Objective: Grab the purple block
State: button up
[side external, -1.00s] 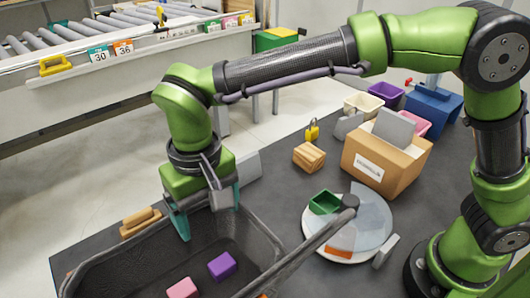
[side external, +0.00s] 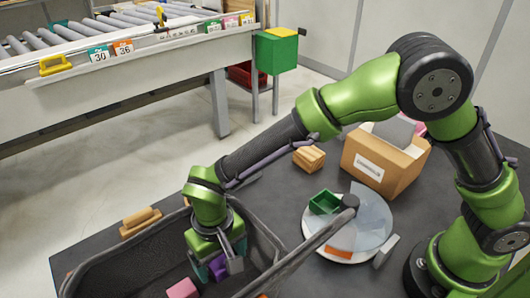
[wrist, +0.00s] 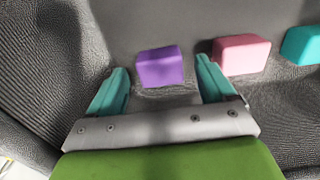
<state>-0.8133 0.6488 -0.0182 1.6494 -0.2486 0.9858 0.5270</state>
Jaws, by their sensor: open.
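The purple block (wrist: 160,66) lies on the floor of the dark basket (side external: 120,272). In the wrist view it sits just beyond and between my two teal fingertips, with space on both sides. My gripper (wrist: 162,82) is open and empty, lowered into the basket. In the side view my gripper (side external: 212,268) covers most of the purple block (side external: 218,266), and I cannot tell there whether a finger touches it.
A pink block (wrist: 241,54) lies close to the right of the purple one, with a teal block (wrist: 302,45) farther right. The basket walls and its raised handle (side external: 300,252) surround my arm. A round turntable (side external: 375,232) stands to the right.

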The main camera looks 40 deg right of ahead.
jog(key=shift+f, duration=0.9)
jog(key=shift+c, duration=0.3)
jog(key=c, duration=1)
jog(key=shift+r, duration=0.15)
